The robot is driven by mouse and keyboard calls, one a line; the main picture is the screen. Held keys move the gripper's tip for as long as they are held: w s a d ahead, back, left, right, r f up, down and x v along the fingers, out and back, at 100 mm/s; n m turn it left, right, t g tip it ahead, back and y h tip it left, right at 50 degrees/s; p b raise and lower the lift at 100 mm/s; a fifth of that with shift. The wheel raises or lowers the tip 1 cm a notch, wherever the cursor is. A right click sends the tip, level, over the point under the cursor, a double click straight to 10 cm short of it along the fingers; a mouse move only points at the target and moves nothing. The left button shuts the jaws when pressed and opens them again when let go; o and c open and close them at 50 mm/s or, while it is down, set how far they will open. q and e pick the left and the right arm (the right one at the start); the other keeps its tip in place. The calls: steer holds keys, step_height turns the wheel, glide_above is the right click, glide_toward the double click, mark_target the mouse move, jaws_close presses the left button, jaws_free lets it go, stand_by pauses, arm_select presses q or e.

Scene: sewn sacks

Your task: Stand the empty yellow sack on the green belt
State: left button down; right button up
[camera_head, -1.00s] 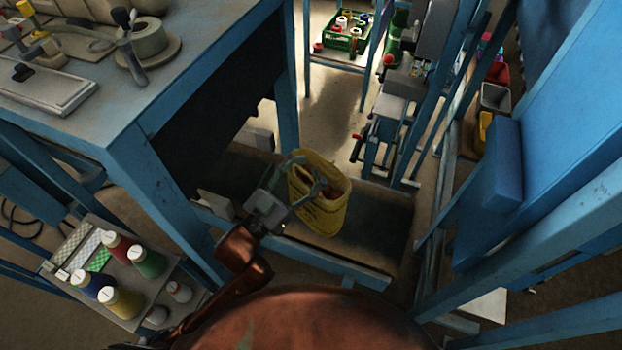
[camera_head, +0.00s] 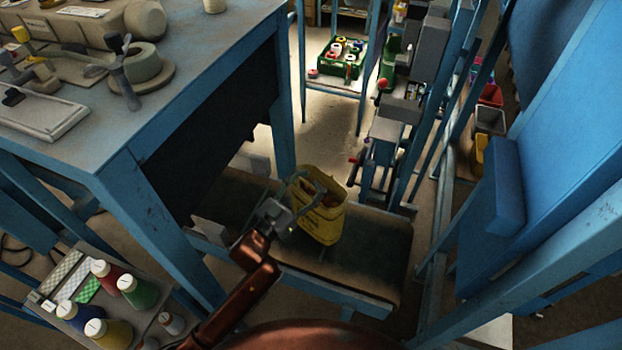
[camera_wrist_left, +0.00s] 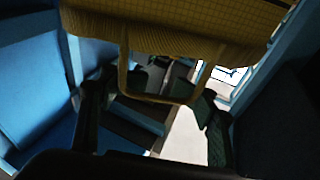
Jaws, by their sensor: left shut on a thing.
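The yellow sack (camera_head: 325,222) is over the dark green belt (camera_head: 372,246) in the head view, roughly upright with its mouth open. Something reddish shows inside the mouth. Its lower end appears at or just above the belt; I cannot tell if it touches. My left gripper (camera_head: 308,208) is at the sack's near left side, shut on its handle. In the left wrist view the sack (camera_wrist_left: 170,22) fills the top, and its handle loop hangs between the fingers of my left gripper (camera_wrist_left: 155,105). My right gripper is out of view.
A blue-framed workbench (camera_head: 190,90) with tools stands at the left. A low shelf (camera_head: 150,322) with several bottles is at the lower left. Blue posts and a panel (camera_head: 570,160) crowd the right. A green crate (camera_head: 342,58) stands at the back. The belt's right part is bare.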

arm_select(q)
steer(key=shift+f, duration=1.2)
steer(key=shift+w+f+b, duration=0.1)
steer(key=shift+b, duration=0.2)
steer(key=c, duration=1.4)
jaws_free()
steer(key=shift+f, duration=0.45)
steer(key=shift+c, duration=0.2)
steer(key=o, duration=0.7)
steer(key=v, duration=1.2)
steer(key=shift+r, duration=0.15)
